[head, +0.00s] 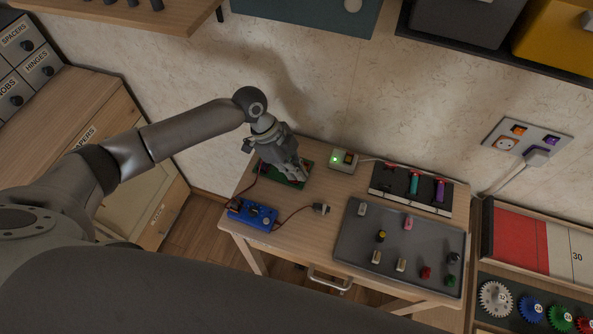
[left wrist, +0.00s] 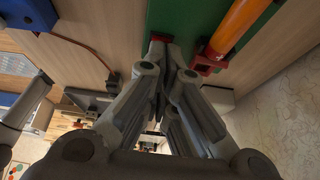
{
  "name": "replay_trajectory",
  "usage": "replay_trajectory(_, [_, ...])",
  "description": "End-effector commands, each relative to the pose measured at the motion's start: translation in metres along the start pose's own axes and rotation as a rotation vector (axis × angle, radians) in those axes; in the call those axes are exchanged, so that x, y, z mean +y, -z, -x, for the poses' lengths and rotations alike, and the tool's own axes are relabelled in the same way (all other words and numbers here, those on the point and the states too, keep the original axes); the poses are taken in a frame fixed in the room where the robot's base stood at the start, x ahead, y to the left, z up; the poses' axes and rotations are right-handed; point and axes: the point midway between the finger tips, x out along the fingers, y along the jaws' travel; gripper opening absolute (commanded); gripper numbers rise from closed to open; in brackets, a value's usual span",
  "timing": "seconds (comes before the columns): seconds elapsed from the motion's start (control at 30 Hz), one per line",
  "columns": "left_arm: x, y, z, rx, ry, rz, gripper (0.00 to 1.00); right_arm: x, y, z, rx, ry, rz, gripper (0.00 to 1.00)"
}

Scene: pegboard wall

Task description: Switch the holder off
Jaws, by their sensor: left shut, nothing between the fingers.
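The small grey box (head: 344,160) on the table has a lit green lamp and an orange-brown switch; a cable runs from it to the black rack (head: 382,191) on its right. A green board (head: 271,174) lies left of the box, partly hidden by my left gripper (head: 298,178). In the left wrist view, the green board (left wrist: 185,20) carries an orange cylinder (left wrist: 238,27) in a red clip. My left gripper also shows there (left wrist: 164,50), shut and empty, its tips close to another red clip; I cannot tell if they touch. My right gripper is not in view.
A blue device (head: 252,214) with a red wire and a plug (head: 320,209) lies at the table's front left. A grey tray (head: 352,249) with several small parts fills the front right. The black rack holds teal and purple cylinders. A shelf (head: 560,75) overhangs the upper right.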

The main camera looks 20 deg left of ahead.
Motion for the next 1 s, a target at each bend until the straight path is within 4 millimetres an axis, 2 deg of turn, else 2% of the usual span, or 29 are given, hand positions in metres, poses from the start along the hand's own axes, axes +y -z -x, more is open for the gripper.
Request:
replay_trajectory(0.57, [0.001, -0.013, 0.009, -0.003, -0.002, 0.002, 0.00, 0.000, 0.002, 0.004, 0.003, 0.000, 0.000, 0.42])
replay_trajectory(1.0, [0.001, -0.011, 0.012, -0.002, -0.001, 0.000, 0.00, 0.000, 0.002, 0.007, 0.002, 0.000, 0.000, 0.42])
